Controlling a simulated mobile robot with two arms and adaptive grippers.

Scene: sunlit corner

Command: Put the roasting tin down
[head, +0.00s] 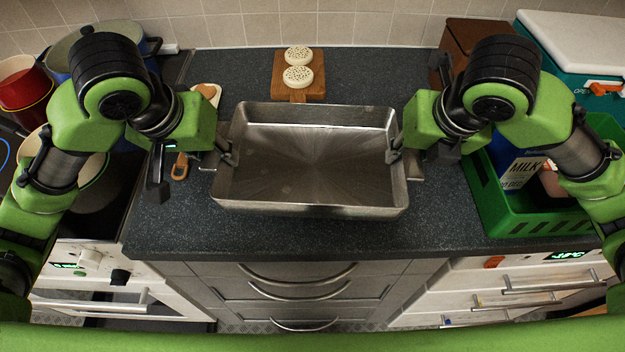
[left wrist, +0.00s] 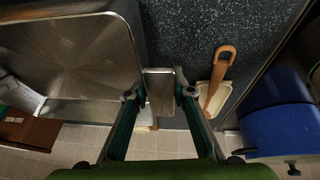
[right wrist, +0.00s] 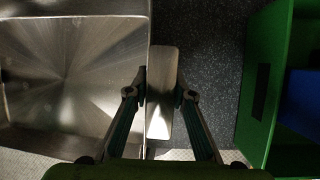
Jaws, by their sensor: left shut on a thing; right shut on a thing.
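The roasting tin (head: 312,165) is a rectangular, empty grey metal tin, roughly level over the middle of the dark worktop. I cannot tell whether its base touches the worktop. My left gripper (head: 228,154) is shut on the tin's left handle, a flat metal tab (left wrist: 160,88) between the fingers in the left wrist view. My right gripper (head: 396,154) is shut on the right handle, which shows in the right wrist view as a tab (right wrist: 161,90). The tin also shows in the left wrist view (left wrist: 75,55) and right wrist view (right wrist: 75,75). Its underside is hidden.
A wooden board (head: 290,95) with two round crumpets lies behind the tin. A wooden-handled utensil (left wrist: 218,75) lies left of it. A green crate (head: 500,205) with a milk carton (head: 522,172) stands right. Pots stand on the hob at left. Worktop in front is clear.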

